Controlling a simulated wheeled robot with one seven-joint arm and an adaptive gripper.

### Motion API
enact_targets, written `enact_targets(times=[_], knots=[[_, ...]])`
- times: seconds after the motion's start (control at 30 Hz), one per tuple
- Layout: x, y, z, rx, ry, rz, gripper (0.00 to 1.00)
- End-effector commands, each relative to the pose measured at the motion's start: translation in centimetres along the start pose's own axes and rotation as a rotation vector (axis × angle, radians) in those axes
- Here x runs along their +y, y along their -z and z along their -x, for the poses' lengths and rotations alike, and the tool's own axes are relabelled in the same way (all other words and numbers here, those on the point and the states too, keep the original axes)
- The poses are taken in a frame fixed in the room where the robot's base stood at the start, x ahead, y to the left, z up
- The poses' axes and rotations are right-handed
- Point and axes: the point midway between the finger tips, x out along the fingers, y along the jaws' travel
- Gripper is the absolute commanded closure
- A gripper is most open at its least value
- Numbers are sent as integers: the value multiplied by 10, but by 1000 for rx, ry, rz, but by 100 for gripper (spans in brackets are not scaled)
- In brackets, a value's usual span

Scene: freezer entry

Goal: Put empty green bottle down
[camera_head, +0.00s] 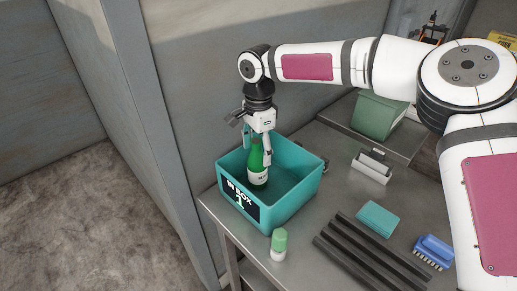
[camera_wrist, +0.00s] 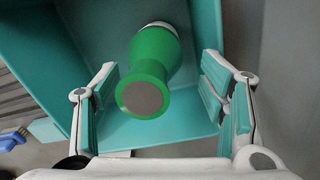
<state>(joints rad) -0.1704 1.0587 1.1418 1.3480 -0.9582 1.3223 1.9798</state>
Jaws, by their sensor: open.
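The green bottle (camera_head: 257,165), with a pale label, stands upright inside the teal box (camera_head: 296,205), which is marked "IN BOX 1". The bottle is near the box's left side. My gripper (camera_head: 260,150) is just above the box, around the bottle's upper part. In the wrist view, my gripper (camera_wrist: 163,105) has its fingers spread apart, one on each side of the bottle (camera_wrist: 158,68), with gaps on both sides. The bottle's round top faces the camera. The teal box floor (camera_wrist: 190,115) shows around it.
A small green-capped bottle (camera_head: 279,245) stands in front of the box. A teal block (camera_head: 378,218), a blue brush (camera_head: 433,251), dark bars (camera_head: 365,257) and a white-and-dark holder (camera_head: 372,166) lie to the right. A green bin (camera_head: 378,115) stands behind. A wall rises behind the box.

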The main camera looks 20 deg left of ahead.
Motion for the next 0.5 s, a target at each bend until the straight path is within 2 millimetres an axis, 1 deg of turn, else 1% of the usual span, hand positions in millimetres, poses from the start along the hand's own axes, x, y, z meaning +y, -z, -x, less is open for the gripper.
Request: enact_targets(times=[0.13,0.3,0.5], knots=[[-1,0,11,-3,2,0,33],[0,-1,52,4,7,-1,33],[0,0,93,3,4,-1,33]])
